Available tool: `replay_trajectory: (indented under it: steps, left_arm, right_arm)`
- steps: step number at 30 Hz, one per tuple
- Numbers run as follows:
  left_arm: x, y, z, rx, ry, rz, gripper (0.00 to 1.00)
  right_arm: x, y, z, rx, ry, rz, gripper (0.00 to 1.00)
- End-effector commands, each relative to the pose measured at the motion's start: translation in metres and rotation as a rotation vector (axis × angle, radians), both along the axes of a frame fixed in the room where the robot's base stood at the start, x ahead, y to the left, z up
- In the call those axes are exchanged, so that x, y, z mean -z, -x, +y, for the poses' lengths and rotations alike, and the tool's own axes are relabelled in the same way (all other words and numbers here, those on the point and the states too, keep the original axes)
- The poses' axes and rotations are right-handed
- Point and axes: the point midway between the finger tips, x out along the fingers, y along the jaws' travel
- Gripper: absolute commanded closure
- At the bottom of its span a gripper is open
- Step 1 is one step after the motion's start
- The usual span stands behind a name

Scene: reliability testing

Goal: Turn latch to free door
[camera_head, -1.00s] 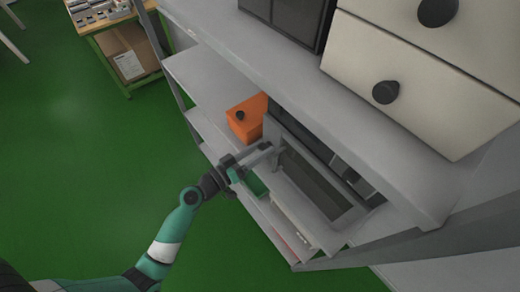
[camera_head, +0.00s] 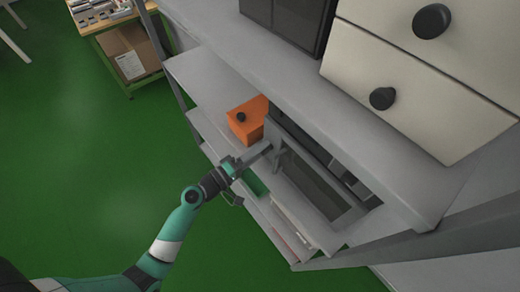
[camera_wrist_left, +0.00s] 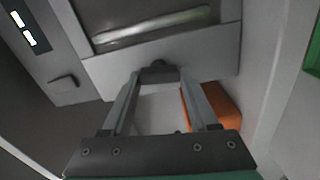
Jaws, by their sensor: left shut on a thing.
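The door (camera_head: 310,186) is a grey-framed panel with a dark window, on the front of a unit on the middle shelf. My left gripper (camera_head: 266,148) is at the door's left end. In the left wrist view, my gripper (camera_wrist_left: 159,76) has its fingertips either side of a small dark latch knob (camera_wrist_left: 158,69), at the edge of the grey door panel (camera_wrist_left: 205,68). The gripper is shut on this knob. The knob is hidden in the head view. My right gripper is not in view.
An orange box (camera_head: 246,121) with a black knob stands left of the door; it also shows in the wrist view (camera_wrist_left: 216,104). White drawers (camera_head: 410,80) sit on the shelf above. A workbench (camera_head: 112,18) stands at the back left. The green floor is clear.

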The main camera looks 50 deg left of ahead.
Motion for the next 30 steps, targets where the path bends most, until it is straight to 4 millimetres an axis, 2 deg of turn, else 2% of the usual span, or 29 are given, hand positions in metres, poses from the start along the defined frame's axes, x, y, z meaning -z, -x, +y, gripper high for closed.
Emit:
replay_trajectory:
  steps: [9,25,26,30]
  left_arm:
    - [0.0001,0.0,0.0001,0.0,0.133,0.01,0.96]
    - [0.0007,0.0,0.0002,0.0,0.16,0.012,0.96]
    - [0.0007,0.0,0.0002,0.0,0.16,0.012,0.38]
    - [0.0007,0.0,0.0001,0.0,0.159,0.011,0.13]
  right_arm:
    - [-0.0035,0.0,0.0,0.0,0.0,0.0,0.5]
    - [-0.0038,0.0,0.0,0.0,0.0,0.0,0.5]
    - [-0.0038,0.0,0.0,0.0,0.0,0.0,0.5]
    - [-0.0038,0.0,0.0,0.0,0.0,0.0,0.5]
